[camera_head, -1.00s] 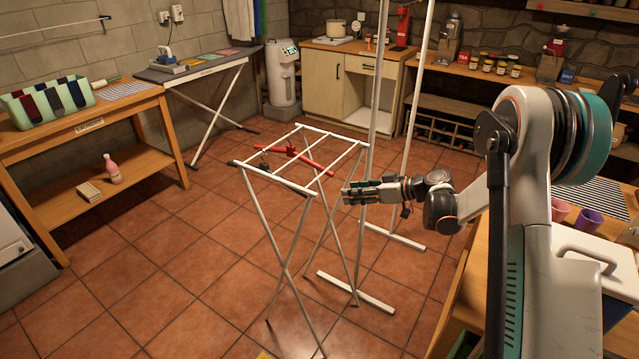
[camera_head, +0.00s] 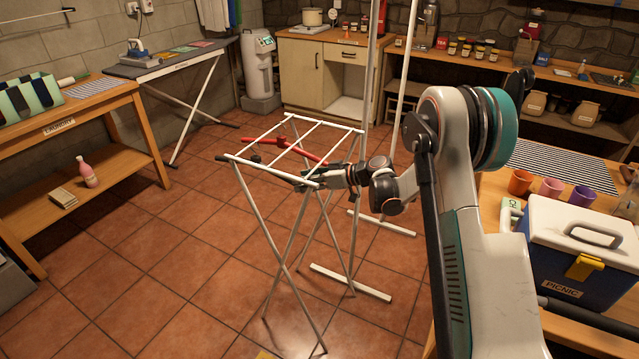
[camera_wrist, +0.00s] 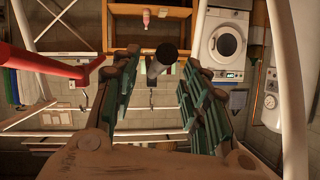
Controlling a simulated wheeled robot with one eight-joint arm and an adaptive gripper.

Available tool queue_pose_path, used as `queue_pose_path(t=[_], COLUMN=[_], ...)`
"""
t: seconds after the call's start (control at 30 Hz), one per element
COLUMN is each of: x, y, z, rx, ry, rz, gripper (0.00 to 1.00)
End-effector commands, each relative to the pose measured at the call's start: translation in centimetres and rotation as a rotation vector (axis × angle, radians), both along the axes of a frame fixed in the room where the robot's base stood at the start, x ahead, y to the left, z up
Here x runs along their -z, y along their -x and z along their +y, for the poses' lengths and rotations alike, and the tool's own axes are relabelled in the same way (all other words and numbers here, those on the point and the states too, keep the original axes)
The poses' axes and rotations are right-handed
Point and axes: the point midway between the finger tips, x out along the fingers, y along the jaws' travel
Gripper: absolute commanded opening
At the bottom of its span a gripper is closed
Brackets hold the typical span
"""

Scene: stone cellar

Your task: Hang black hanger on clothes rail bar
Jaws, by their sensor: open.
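The black hanger (camera_head: 256,160) lies along the front of the white drying rack, mostly hidden by the rack's bar and my gripper. In the wrist view, its near end (camera_wrist: 161,61) shows end-on between my fingers. My gripper (camera_head: 308,183) is at the rack's front right corner, and its fingers (camera_wrist: 157,76) are open around or just short of that end; contact cannot be told. The white clothes rail (camera_head: 370,110) stands behind the rack; its uprights and feet show in the head view, but its top bar is out of frame.
A red hanger (camera_head: 285,148) lies across the drying rack (camera_head: 335,127) beside the black one; it fills the wrist view's left (camera_wrist: 35,65). A table with a blue cooler (camera_head: 560,250) and cups stands right. Tiled floor is free at left.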

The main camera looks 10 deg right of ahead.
Motion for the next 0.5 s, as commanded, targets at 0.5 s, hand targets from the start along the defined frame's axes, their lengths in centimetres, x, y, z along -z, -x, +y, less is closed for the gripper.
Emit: queue_pose_path(t=[0.5], x=[1.7], y=[-2.2], z=[3.7], rx=[0.0], ry=[0.0], rz=[0.0], gripper=[0.41])
